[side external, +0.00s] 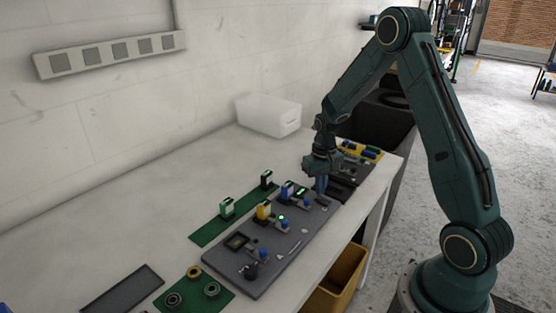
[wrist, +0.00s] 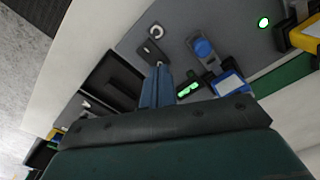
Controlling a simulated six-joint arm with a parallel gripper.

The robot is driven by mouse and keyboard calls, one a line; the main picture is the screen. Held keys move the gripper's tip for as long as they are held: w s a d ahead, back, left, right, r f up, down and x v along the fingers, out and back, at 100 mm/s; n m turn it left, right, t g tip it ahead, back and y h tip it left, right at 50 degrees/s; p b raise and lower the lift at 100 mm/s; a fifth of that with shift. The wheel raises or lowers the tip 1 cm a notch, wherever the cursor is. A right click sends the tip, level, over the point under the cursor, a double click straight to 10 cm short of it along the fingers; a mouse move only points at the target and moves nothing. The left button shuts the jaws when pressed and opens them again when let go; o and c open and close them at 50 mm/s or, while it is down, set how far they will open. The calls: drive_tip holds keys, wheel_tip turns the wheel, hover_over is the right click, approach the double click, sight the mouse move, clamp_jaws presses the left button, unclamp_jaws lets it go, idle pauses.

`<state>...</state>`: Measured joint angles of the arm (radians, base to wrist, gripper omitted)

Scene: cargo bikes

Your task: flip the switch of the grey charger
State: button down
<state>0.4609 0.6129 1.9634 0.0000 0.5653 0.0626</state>
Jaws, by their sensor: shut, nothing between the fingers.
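A dark grey panel (side external: 272,268) lies along the front of the bench and carries several stations. I cannot tell for certain which part is the grey charger. My gripper (side external: 321,190) is over the panel's far right end, pointing down, with its blue fingers shut and empty. In the wrist view the fingertips (wrist: 158,66) are together beside a small dark part with a pale ring (wrist: 156,31). A blue-topped lever (wrist: 203,48) on a grey mount stands right of the fingers, apart from them.
A yellow block (side external: 264,210) and blue knobs (side external: 263,253) stand on the panel. Green mats (side external: 207,229) lie behind and in front-left of it. A white bin (side external: 268,116) stands at the back. A yellow bin (side external: 338,280) is below the bench edge. The bench's left side is mostly clear.

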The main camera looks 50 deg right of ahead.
sight(319, 198)
drive_tip(key=shift+f, duration=0.9)
idle(1.1)
drive_tip(key=shift+r, duration=3.5)
drive_tip(key=shift+r, duration=0.1)
